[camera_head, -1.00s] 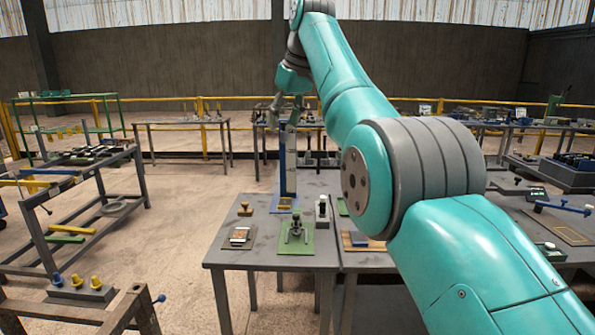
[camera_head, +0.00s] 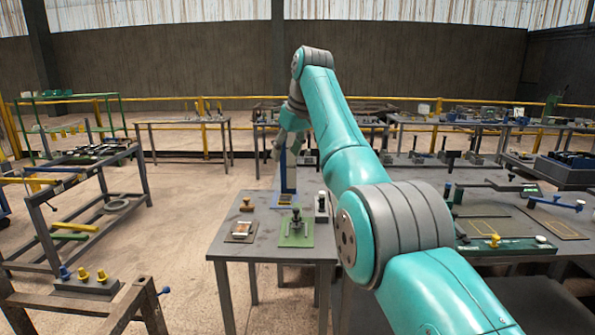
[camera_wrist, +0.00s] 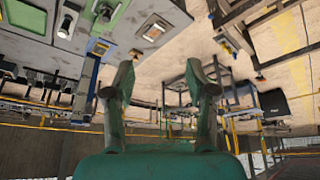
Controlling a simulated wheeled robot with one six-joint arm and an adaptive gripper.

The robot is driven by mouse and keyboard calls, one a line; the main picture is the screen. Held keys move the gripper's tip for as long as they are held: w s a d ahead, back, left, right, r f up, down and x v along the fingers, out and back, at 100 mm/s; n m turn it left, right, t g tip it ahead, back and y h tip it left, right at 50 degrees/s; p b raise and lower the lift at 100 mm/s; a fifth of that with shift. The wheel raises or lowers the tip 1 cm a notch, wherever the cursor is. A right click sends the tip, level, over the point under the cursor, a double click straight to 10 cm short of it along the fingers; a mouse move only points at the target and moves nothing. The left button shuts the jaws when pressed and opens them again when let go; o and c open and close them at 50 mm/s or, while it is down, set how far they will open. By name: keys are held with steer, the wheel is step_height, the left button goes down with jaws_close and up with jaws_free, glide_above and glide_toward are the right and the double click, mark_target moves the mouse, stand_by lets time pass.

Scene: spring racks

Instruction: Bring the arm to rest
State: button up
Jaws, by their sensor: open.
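My gripper (camera_wrist: 160,100) shows in the wrist view with its two fingers spread apart and nothing between them. In the head view my arm, teal and grey, reaches forward from the lower right, and my gripper (camera_head: 275,148) hangs at its far end beside a blue upright post (camera_head: 288,172). Part of the gripper is hard to make out there. The wrist view is tilted so that the table (camera_wrist: 185,12) shows at the top and the yellow rail along the bottom.
The near table (camera_head: 258,248) holds a green plate (camera_head: 296,234) with a dark clamp, a small tray (camera_head: 240,232) and a white-topped block (camera_head: 321,204). A metal rack (camera_head: 75,205) stands left. Open floor (camera_head: 180,230) lies between them. More tables stand behind and right.

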steer(key=w+d+f+m+t, duration=0.1)
steer(key=d+f, duration=0.1)
steer(key=f, duration=1.6)
steer(key=w+d+f+m+t, duration=0.1)
steer(key=w+d+f, duration=0.15)
steer(key=f, duration=1.65)
steer(key=s+d+f+m+t+h, duration=0.15)
steer(key=s+d+f, duration=0.25)
steer(key=s+f, duration=0.75)
steer(key=s+d+f+m+t+y, duration=0.15)
steer(key=s+d+f, duration=0.25)
steer(key=s+f, duration=0.8)
steer(key=s+d+f+m+t+h, duration=0.1)
steer(key=s+d+f, duration=0.1)
steer(key=s, duration=0.8)
steer(key=s+d+f+t, duration=0.1)
steer(key=s+d, duration=0.1)
steer(key=s, duration=0.8)
steer(key=s+d+f+m+t+h, duration=0.1)
steer(key=s+d+f, duration=0.1)
steer(key=s, duration=0.8)
steer(key=s+d+r+m+t+h, duration=0.1)
steer(key=s+d+r+t, duration=0.1)
steer(key=s+r, duration=2.1)
steer(key=shift+s+d+r+t, duration=0.15)
steer(key=shift+d+r+t, duration=0.1)
steer(key=shift+d+t, duration=0.15)
